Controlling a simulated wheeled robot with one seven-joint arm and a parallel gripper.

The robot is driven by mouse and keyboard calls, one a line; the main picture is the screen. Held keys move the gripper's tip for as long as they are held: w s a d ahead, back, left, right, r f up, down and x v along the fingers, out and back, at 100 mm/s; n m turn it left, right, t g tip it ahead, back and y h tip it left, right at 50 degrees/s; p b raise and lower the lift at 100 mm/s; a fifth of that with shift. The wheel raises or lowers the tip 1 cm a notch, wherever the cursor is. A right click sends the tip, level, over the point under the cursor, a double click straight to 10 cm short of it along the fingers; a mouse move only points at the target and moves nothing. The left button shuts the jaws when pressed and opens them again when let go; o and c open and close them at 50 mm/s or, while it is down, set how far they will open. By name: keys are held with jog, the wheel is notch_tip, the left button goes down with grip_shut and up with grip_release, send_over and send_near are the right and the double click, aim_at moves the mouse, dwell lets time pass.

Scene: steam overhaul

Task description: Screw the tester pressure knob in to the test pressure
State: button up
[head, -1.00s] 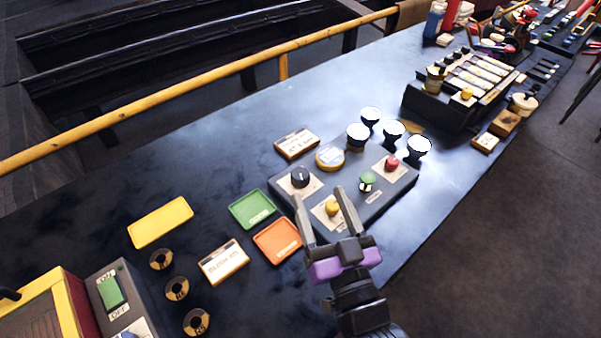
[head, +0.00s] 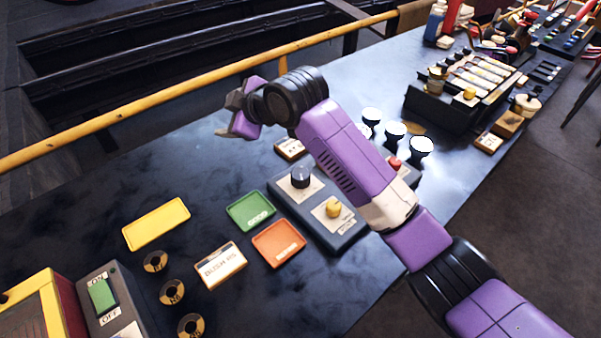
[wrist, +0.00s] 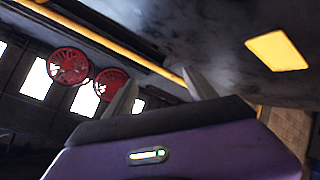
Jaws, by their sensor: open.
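The tester is a grey box (head: 338,239) on the dark bench. A black knob (head: 300,176) stands on its far left part and a yellow knob (head: 333,208) on its near part, each on a pale plate. I cannot tell from the labels which is the pressure knob. A red knob (head: 394,163) shows partly beyond my arm, which hides the middle of the box. My gripper (head: 229,117) is open and empty, above the bench, beyond and to the left of the tester, pointing left. Its two fingers (wrist: 160,90) are apart in the wrist view, with no knob between them.
A green tray (head: 251,226), an orange tray (head: 298,258) and a yellow tray (head: 130,243) lie left of the tester. Round white-topped gauges (head: 420,147) stand behind it. A yellow rail (head: 190,99) runs along the far side. The wrist view shows red wheels (wrist: 68,66).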

jog(key=w+d+n+g+h, duration=0.2)
jog(key=d, duration=0.2)
jog(key=n+g+h, duration=0.5)
jog(key=g+h, duration=0.1)
send_over(301, 173)
notch_tip(301, 173, down, 5)
jog(key=shift+r, duration=0.1)
jog(key=shift+f, duration=3.9)
jog(key=shift+c, duration=0.5)
jog(key=c, duration=1.3)
jog(key=shift+p, duration=0.35)
